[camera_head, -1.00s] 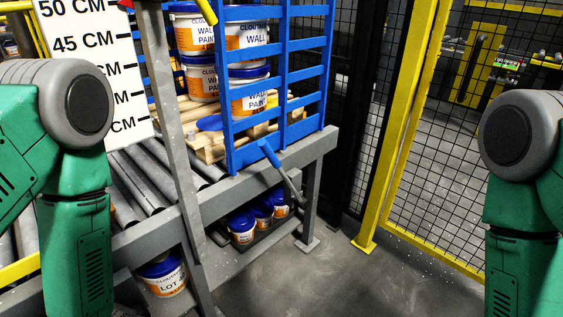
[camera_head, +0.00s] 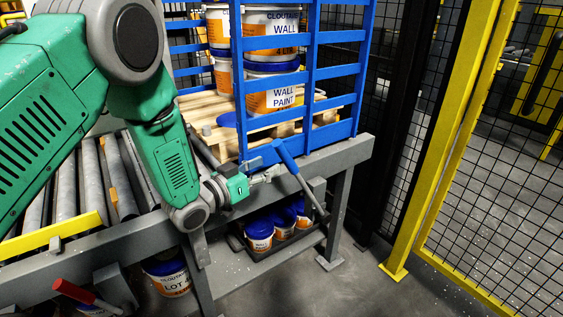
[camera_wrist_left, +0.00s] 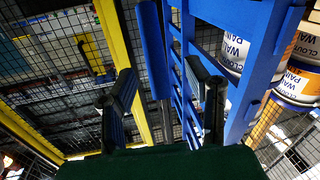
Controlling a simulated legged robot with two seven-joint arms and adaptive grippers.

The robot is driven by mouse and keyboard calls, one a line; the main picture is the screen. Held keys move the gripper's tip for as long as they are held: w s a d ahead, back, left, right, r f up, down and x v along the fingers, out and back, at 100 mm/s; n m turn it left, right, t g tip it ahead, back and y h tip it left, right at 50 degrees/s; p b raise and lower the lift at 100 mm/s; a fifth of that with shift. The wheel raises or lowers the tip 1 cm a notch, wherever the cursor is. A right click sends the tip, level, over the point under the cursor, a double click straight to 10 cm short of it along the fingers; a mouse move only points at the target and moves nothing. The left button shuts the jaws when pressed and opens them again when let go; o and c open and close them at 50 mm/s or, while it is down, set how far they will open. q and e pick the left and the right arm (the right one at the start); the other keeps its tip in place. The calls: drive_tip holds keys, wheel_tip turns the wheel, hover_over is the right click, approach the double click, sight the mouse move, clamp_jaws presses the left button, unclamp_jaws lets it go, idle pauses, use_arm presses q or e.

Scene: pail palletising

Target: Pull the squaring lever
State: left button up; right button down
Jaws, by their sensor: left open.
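The squaring lever has a blue handle (camera_head: 285,155) and a grey rod running down to the right, beside the corner of the grey conveyor frame. My left gripper (camera_head: 270,174) comes in from the left, its fingertips close to the lever just below the blue handle. In the left wrist view the gripper (camera_wrist_left: 165,92) is open, with its two dark fingers apart. A blue bar with a grey lower part, which looks like the lever (camera_wrist_left: 152,50), shows between the fingers there. Whether the fingers touch it I cannot tell. My right gripper is out of view.
A blue slatted frame (camera_head: 339,100) stands behind the lever, around a wooden pallet (camera_head: 210,105) with paint pails (camera_head: 270,92). More pails (camera_head: 259,234) sit under the conveyor. A yellow post (camera_head: 440,150) and mesh fence stand at right. A red handle (camera_head: 73,291) is at lower left.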

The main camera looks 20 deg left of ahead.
sight(286, 160)
use_arm(q)
drive_tip(key=w+d, duration=0.2)
drive_tip(key=w+d+b, duration=0.1)
drive_tip(key=w+d, duration=0.1)
drive_tip(key=shift+d+r, duration=0.2)
drive_tip(key=shift+d, duration=0.15)
drive_tip(key=shift+w, duration=0.4)
drive_tip(key=shift+w+a+f, duration=0.1)
drive_tip(key=shift+w+a, duration=0.1)
drive_tip(key=shift+a, duration=0.25)
drive_tip(key=shift+w+a+f, duration=0.1)
drive_tip(key=shift+w+a, duration=0.05)
drive_tip(key=shift+a, duration=0.5)
drive_tip(key=shift+d, duration=0.3)
drive_tip(key=shift+c, duration=0.4)
drive_tip(key=shift+d+r, duration=0.1)
drive_tip(key=shift+d, duration=0.3)
drive_tip(key=c, duration=0.6)
drive_tip(key=shift+d, duration=0.35)
clamp_jaws()
drive_tip(key=shift+a+r, duration=0.1)
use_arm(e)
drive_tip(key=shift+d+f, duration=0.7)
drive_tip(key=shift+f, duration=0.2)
